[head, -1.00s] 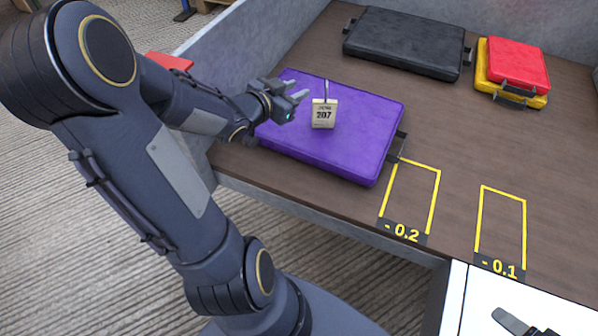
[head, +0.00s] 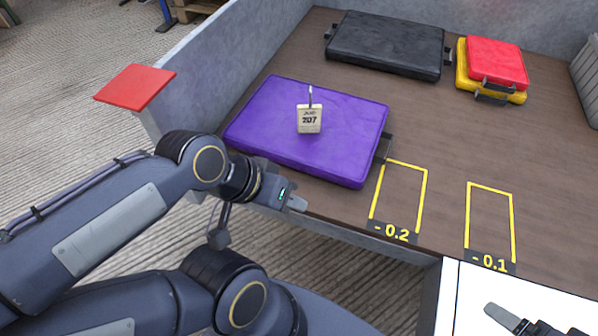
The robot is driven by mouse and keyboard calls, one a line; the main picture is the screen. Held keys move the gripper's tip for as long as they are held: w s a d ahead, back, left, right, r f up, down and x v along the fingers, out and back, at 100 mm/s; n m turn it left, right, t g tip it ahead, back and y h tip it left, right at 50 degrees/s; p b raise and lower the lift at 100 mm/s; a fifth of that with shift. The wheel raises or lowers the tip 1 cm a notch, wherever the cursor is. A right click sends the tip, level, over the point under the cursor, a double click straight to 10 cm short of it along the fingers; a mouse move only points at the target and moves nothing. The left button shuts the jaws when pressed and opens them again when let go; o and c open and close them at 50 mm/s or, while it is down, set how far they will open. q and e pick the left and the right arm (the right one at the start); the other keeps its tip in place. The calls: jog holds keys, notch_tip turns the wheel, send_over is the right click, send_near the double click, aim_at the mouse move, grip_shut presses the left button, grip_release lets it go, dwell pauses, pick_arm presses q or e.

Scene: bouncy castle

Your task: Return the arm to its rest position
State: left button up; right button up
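My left arm comes in from the left, and its gripper (head: 297,203) is at the near edge of the table, in front of the purple case. I cannot make out the gap between its fingers, and no object shows in it. My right gripper (head: 500,316) shows only in part at the bottom right, over a white surface; its opening cannot be made out. The purple case (head: 270,125) lies flat on the brown table (head: 445,140), with a tag (head: 309,118) marked 207 on top of it.
A black case (head: 385,45) lies at the back. A red case (head: 497,60) rests on a yellow case (head: 462,75). A red plate (head: 136,87) stands at the left by the grey wall (head: 215,70). Yellow outlines (head: 490,185) mark the table. A grey ribbed object (head: 588,80) is at the right.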

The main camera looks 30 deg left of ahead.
notch_tip(320, 180, up, 28)
jog(key=p, duration=2.8)
jog(key=shift+r, duration=0.15)
